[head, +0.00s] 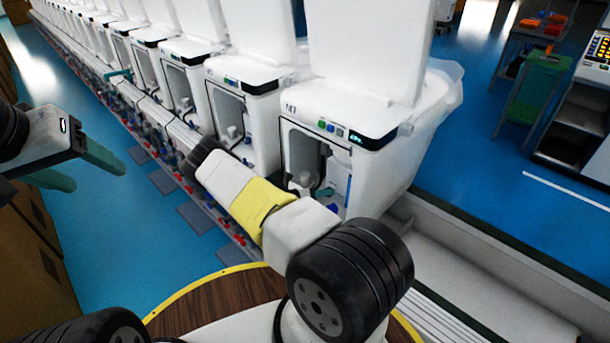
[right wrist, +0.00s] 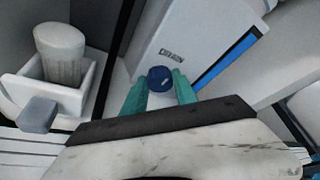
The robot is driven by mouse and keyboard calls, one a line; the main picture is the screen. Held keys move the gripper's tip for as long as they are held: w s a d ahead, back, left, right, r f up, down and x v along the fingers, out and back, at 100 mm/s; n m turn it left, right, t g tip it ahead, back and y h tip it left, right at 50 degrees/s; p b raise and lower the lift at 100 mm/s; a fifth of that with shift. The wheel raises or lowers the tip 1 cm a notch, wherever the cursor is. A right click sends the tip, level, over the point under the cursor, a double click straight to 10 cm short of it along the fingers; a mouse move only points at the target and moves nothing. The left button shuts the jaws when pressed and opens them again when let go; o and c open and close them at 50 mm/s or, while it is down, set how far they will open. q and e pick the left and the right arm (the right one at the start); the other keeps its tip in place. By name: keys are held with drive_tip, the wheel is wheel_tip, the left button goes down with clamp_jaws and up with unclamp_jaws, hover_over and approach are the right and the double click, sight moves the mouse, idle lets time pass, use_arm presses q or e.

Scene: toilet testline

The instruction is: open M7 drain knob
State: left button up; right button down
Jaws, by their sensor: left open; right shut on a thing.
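The M7 unit (head: 340,150) is the nearest white toilet unit in the head view, with an open front recess. In the right wrist view a round dark blue knob (right wrist: 160,78) sits below the word DRAIN on a white panel (right wrist: 185,45). My right gripper (right wrist: 160,90) has its two green fingers on either side of the knob and is shut on it. My left gripper (head: 98,168) is open and empty at the left, over the blue floor, apart from the units.
A row of similar white units (head: 190,65) runs to the back left, with a rail of red and blue fittings (head: 200,200) along its foot. In the right wrist view a white cylinder (right wrist: 60,50) stands in a holder left of the knob. Blue floor (head: 110,235) is clear at left.

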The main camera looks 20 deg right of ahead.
drive_tip(key=shift+s+r+m+t+y, duration=0.1)
drive_tip(key=shift+m+t+y, duration=0.4)
drive_tip(key=shift+m, duration=0.55)
drive_tip(key=shift+s+m+t+y, duration=0.1)
drive_tip(key=shift+m+t+y, duration=0.1)
drive_tip(key=shift+m+t, duration=0.7)
drive_tip(key=shift+m, duration=0.25)
drive_tip(key=c, duration=1)
unclamp_jaws()
drive_tip(key=shift+o, duration=0.2)
drive_tip(key=v, duration=0.7)
drive_tip(key=shift+a+r, duration=0.2)
drive_tip(key=shift+a, duration=0.1)
